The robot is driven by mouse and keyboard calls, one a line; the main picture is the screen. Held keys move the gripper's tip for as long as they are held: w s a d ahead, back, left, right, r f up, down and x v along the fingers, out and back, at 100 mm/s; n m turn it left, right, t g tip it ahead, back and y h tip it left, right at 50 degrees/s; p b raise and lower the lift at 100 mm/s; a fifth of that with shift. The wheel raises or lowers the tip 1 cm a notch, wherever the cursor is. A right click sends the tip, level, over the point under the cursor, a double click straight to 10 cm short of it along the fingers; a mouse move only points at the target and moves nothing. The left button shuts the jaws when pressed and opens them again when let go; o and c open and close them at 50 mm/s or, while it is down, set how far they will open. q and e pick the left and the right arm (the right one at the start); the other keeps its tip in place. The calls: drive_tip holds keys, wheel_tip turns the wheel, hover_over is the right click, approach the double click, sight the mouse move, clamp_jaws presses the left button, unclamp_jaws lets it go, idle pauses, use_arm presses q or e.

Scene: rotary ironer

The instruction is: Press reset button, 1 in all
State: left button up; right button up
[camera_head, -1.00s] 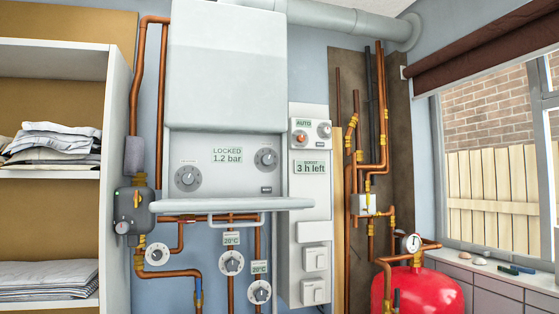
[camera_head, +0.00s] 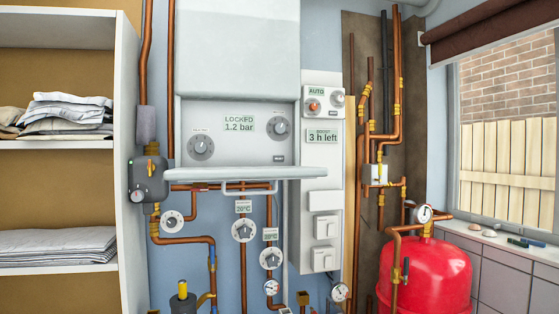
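A white boiler (camera_head: 236,60) hangs on the blue wall, with a control panel at its lower front. Its display (camera_head: 239,124) reads "LOCKED 1.2 bar". A grey dial (camera_head: 201,147) is left of the display and another dial (camera_head: 280,128) is to its right. A small dark marked patch (camera_head: 278,159) sits below the right dial; its lettering is too small to read, so I cannot tell if it is the reset button. Neither of my grippers is in view.
A pale flap (camera_head: 245,174) juts out below the panel. A control column (camera_head: 321,180) with "AUTO" and "3 h left" displays stands right of the boiler. Copper pipes and dials hang below. A red tank (camera_head: 438,275) is at right, shelves with linen (camera_head: 66,115) at left.

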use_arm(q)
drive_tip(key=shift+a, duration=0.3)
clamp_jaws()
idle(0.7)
